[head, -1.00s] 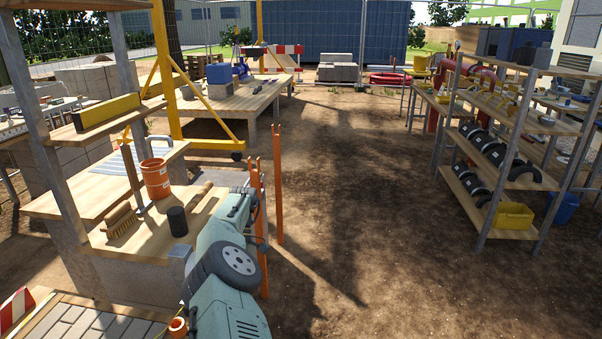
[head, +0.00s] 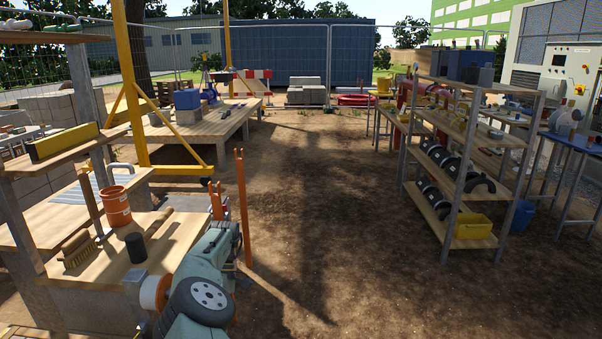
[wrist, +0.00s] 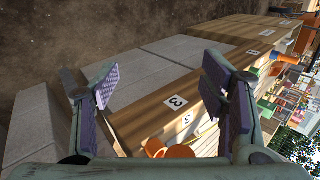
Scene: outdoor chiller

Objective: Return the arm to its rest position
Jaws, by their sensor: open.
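My gripper (wrist: 162,88) is open and empty in the wrist view, its purple-padded fingers wide apart. Beyond the fingers lie grey slabs (wrist: 150,75) in a wooden frame (wrist: 185,88) with "3" labels. Orange round things (wrist: 180,151) show below, between the fingers. In the head view my teal arm (head: 205,275) is folded low in front of me, beside the bench on the left. The gripper itself cannot be made out there.
The wooden bench (head: 178,240) close on the left holds an orange bucket (head: 117,208), a brush (head: 76,250) and a dark cylinder (head: 136,248). Orange posts (head: 243,210) stand just beyond my arm. A shelf rack (head: 470,160) stands right. Bare ground (head: 320,230) between is open.

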